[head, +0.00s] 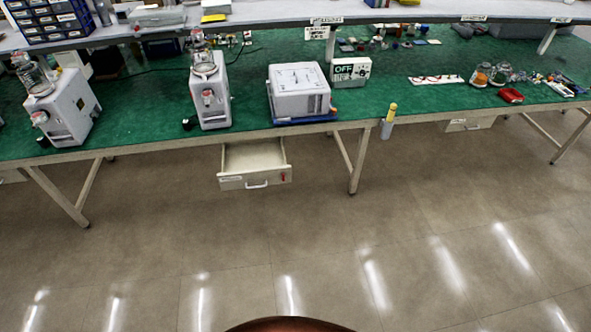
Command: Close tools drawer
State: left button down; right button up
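A light-coloured drawer (255,181) under the green-topped workbench (140,133) stands pulled out toward me. Its front panel has a label on the left, a handle (257,185) in the middle and a small red mark on the right. The inside that shows looks empty. Another drawer (470,124) farther right under the bench looks shut; its label is too small to read. Neither of my grippers shows in the head view.
Two white canister pumps (209,95) (68,110) and a white box-shaped device (299,92) stand on the bench. A bench leg (358,165) is right of the open drawer. A yellow-topped tube (388,122) hangs at the front edge. The floor (290,240) before the bench is clear.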

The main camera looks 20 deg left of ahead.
aim_at(252, 164)
jog(key=z, duration=0.15)
jog(key=i, duration=1.05)
jog(key=u, duration=0.6)
